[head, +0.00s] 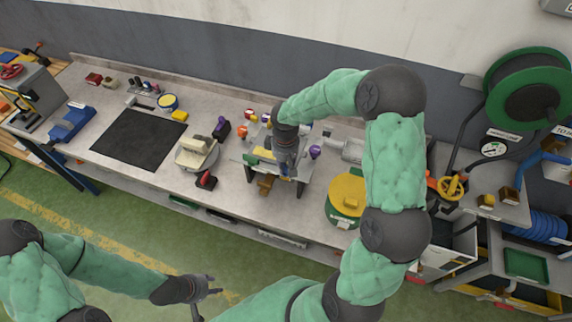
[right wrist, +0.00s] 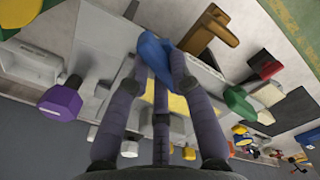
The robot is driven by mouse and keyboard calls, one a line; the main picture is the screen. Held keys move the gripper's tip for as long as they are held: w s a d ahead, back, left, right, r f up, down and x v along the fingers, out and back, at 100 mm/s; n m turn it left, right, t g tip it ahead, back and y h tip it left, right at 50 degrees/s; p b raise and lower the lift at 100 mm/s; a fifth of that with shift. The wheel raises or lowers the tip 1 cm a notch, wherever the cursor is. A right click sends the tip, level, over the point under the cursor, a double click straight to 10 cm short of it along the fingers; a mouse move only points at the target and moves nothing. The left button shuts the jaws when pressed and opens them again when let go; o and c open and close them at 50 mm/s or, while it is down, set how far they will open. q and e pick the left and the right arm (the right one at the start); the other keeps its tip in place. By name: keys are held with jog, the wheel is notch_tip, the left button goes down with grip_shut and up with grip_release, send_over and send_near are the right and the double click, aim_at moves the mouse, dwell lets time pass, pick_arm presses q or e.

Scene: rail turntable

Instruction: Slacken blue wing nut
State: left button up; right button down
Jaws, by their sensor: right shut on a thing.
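The blue wing nut (right wrist: 152,48) is between the fingertips of my right gripper (right wrist: 156,50) in the right wrist view, partly covered by the fingers. In the head view my right gripper (head: 287,176) points down at the front of a grey fixture (head: 248,160), and only a bit of blue shows at its tips. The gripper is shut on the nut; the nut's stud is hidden. My left gripper (head: 208,288) is open and empty, low over the floor in front of the bench.
A purple knob (right wrist: 62,102) and a green knob (right wrist: 238,103) flank my right fingers. A brown handle (right wrist: 207,38) lies close by. A yellow-topped green drum (head: 346,195) stands right of the fixture. A black mat (head: 140,138) lies clear at left.

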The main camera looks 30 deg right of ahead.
aim_at(285, 166)
jog(key=shift+a+n+p, duration=0.15)
jog(key=shift+n+p, duration=0.15)
jog(key=shift+n, duration=1.9)
jog(key=c, duration=1.1)
grip_release()
jog(key=shift+r, duration=0.1)
notch_tip(285, 166, up, 12)
jog(key=shift+f, duration=0.2)
